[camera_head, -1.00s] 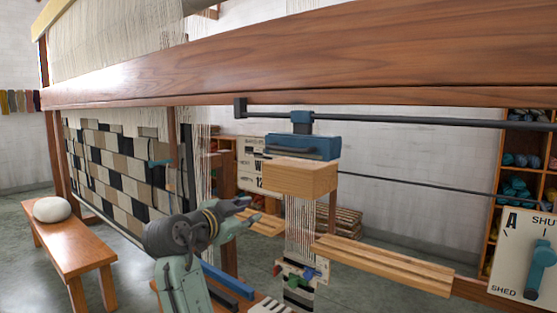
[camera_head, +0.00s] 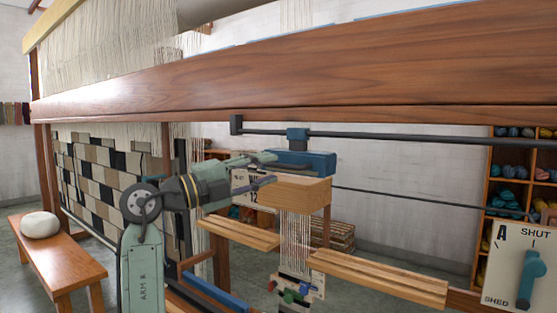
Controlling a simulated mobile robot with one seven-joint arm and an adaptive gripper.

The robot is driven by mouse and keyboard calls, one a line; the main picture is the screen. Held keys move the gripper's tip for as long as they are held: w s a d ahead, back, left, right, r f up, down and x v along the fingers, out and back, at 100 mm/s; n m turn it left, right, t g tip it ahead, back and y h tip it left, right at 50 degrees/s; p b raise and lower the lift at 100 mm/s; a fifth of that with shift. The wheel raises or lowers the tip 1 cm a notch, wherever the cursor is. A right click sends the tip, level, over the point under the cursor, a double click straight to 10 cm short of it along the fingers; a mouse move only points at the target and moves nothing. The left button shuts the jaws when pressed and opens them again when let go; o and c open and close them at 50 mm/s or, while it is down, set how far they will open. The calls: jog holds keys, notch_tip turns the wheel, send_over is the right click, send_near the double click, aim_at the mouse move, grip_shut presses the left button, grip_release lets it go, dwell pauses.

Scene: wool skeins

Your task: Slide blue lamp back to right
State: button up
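The blue lamp (camera_head: 314,161) is a long blue box hanging by a blue clamp (camera_head: 297,137) from a dark horizontal rail (camera_head: 400,136). It sits near the rail's left end, just above a pale wooden block (camera_head: 303,193). My gripper (camera_head: 272,169) reaches in from the left. Its two fingers are spread apart, with the upper one at the lamp's left end and the lower one beside the block's left side. I cannot tell whether either finger touches. Part of the lamp's left end is hidden by the upper finger.
A thick wooden loom beam (camera_head: 330,62) crosses above the rail. Threads hang below the block, between wooden slats (camera_head: 375,276). A lever panel (camera_head: 519,265) marked SHUT and SHED stands at the right. The rail looks clear to the right of the lamp.

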aim_at(276, 167)
jog(key=shift+p+x, duration=0.45)
jog(key=shift+x, duration=1.55)
jog(key=shift+c, duration=0.4)
grip_shut()
jog(key=shift+f, duration=0.1)
